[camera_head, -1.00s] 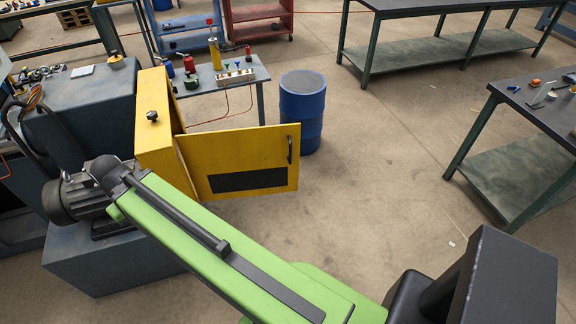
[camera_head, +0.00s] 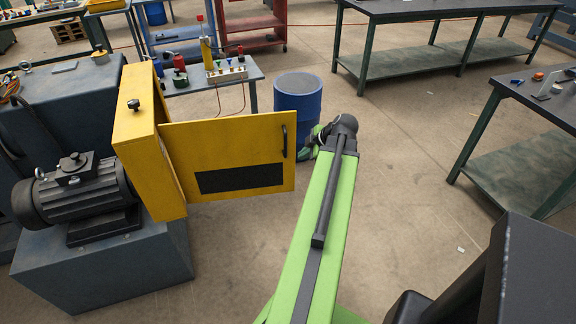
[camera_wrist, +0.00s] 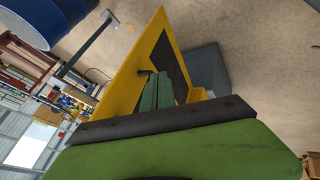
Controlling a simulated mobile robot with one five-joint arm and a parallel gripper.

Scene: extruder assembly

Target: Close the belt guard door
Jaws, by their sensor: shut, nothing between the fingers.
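The yellow belt guard door (camera_head: 222,138) stands open, swung out to the right from its yellow guard housing (camera_head: 135,128). It has a dark panel and a black handle (camera_head: 285,142) near its free edge. My gripper (camera_head: 312,142) is just right of that free edge, partly hidden behind my wrist. In the wrist view the green fingers (camera_wrist: 158,92) are together and empty, and the yellow door (camera_wrist: 132,75) rises close beyond them. I cannot tell whether the fingers touch the door.
A blue barrel (camera_head: 299,104) stands behind my gripper. A motor (camera_head: 82,190) on a grey base is left of the housing. A small table (camera_head: 190,84) with bottles stands behind the door. Workbenches are at the back and right.

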